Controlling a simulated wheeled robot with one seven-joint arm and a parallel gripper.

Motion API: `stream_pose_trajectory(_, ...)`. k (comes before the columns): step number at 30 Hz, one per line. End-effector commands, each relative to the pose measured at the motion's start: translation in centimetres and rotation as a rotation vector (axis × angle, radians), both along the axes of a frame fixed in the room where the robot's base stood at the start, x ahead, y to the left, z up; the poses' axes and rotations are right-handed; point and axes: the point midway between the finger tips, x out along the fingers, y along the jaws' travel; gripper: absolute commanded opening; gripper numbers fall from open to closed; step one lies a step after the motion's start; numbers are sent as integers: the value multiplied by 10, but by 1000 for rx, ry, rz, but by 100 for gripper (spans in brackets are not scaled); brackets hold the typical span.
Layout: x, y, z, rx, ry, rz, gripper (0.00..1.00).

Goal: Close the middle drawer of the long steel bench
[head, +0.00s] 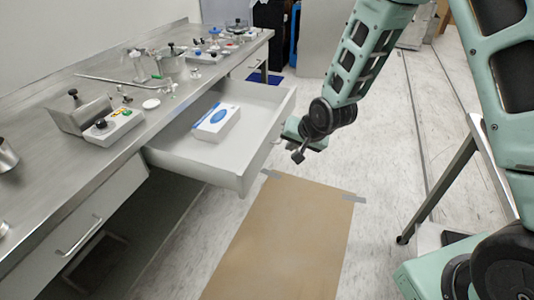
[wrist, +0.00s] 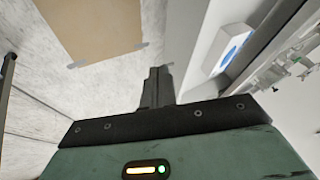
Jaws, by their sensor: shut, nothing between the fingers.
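The long steel bench (head: 105,158) runs along the left in the head view. Its middle drawer (head: 225,178) is pulled far out and holds a white and blue box (head: 217,122). My gripper (head: 298,156) is shut and empty, just to the right of the drawer front near its far end. In the wrist view the shut fingers (wrist: 157,85) point toward the floor side, with the drawer (wrist: 200,70) and the box (wrist: 231,50) to their right. I cannot tell whether the fingers touch the drawer front.
A closed drawer with a bar handle (head: 80,235) is at the near left, another drawer (head: 254,64) at the far end. Small tools and a grey device (head: 112,126) stand on the bench. A brown floor mat (head: 285,235) lies in front. A slanted metal leg (head: 440,180) stands right.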

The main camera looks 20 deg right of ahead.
Motion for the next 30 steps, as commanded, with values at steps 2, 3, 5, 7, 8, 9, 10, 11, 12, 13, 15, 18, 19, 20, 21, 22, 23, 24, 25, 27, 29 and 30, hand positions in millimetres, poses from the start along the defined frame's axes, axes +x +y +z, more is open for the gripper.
stream_pose_trajectory(2,10,-11,-17,19,-21,-44,0)
stream_pose_trajectory(3,13,-14,-21,25,-28,-56,0)
stream_pose_trajectory(5,16,-16,-24,31,-35,-68,0)
stream_pose_trajectory(7,19,-17,-27,32,-36,-71,0)
stream_pose_trajectory(8,21,-16,-29,32,-36,-72,0)
stream_pose_trajectory(9,23,-15,-32,31,-36,-71,0)
stream_pose_trajectory(10,26,-14,-35,31,-35,-70,0)
stream_pose_trajectory(11,28,-14,-39,30,-34,-70,0)
stream_pose_trajectory(12,32,-13,-44,30,-36,-69,0)
stream_pose_trajectory(13,35,-12,-49,30,-34,-70,0)
stream_pose_trajectory(15,43,-9,-60,31,-35,-68,0)
stream_pose_trajectory(18,55,-6,-76,30,-34,-69,0)
stream_pose_trajectory(19,59,-5,-81,30,-36,-69,0)
stream_pose_trajectory(20,62,-4,-86,29,-34,-68,0)
stream_pose_trajectory(21,67,-3,-92,29,-34,-68,0)
stream_pose_trajectory(22,70,-2,-96,30,-35,-68,0)
stream_pose_trajectory(23,73,-1,-101,30,-35,-68,0)
stream_pose_trajectory(24,77,5,-101,31,-38,-64,0)
stream_pose_trajectory(25,80,10,-99,31,-38,-64,0)
stream_pose_trajectory(27,86,17,-99,30,-37,-65,0)
stream_pose_trajectory(29,90,22,-100,29,-37,-66,0)
stream_pose_trajectory(30,92,25,-100,30,-37,-66,0)
